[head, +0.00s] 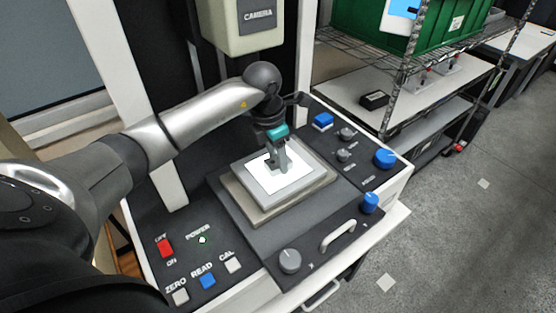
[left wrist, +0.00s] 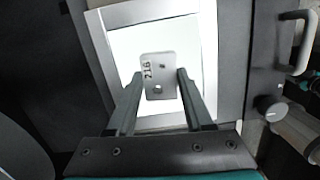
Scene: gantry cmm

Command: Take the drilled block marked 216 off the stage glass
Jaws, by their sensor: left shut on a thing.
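The drilled block (left wrist: 160,77) is a light grey plate with rounded corners, dark holes and the mark 216, seen in the left wrist view. It is between the two fingers of my left gripper (left wrist: 158,82), which is shut on it. The stage glass (left wrist: 124,50) is a bright white square in a grey frame beneath the block. In the head view my left gripper (head: 275,158) points down over the stage glass (head: 293,183) and mostly hides the block. I cannot tell whether the block touches the glass. My right gripper is not in view.
The camera housing (head: 255,22) hangs above and behind the stage. A black control panel with a red switch (head: 165,246), blue knobs (head: 385,158) and a grey handle (head: 338,235) surrounds it. A wire shelf with a green crate (head: 440,35) stands at the right.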

